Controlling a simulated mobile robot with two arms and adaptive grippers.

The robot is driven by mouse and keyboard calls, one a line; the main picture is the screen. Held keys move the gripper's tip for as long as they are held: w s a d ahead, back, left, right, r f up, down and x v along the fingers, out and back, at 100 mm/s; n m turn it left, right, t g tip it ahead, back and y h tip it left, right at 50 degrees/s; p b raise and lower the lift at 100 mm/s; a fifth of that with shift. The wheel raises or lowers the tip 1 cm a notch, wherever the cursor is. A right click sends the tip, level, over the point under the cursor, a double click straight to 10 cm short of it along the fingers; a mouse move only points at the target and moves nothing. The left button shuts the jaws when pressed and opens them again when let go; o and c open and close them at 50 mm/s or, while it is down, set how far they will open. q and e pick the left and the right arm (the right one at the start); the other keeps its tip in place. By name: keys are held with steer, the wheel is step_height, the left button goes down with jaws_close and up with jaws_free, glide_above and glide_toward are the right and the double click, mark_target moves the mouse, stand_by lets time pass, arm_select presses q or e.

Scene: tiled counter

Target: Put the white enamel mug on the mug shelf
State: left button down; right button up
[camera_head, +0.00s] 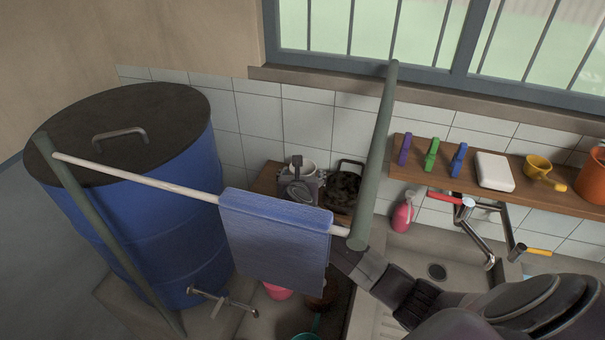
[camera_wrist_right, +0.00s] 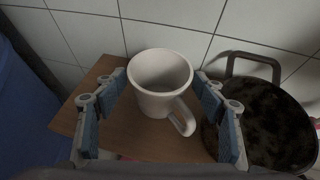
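The white enamel mug (camera_wrist_right: 160,78) stands upright on a small wooden shelf (camera_wrist_right: 88,88) by the tiled wall, its handle toward the lower right. In the head view the mug (camera_head: 308,167) shows only in part behind my right gripper (camera_head: 300,186). In the right wrist view my right gripper (camera_wrist_right: 160,84) is open, with one blue-padded finger on each side of the mug and narrow gaps showing. A longer wooden shelf (camera_head: 405,170) runs along the wall at the right, under the window; which one is the mug shelf I cannot tell. My left gripper is not in view.
A dark pan (camera_wrist_right: 265,122) sits right beside the mug. A blue cloth (camera_head: 275,240) hangs on a pale rod, near a green post (camera_head: 378,150). A blue barrel (camera_head: 150,235) stands at left.

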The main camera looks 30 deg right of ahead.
steer(key=shift+r, duration=0.1)
steer(key=b+v, duration=0.1)
steer(key=v, duration=1.1)
steer(key=shift+b, duration=0.35)
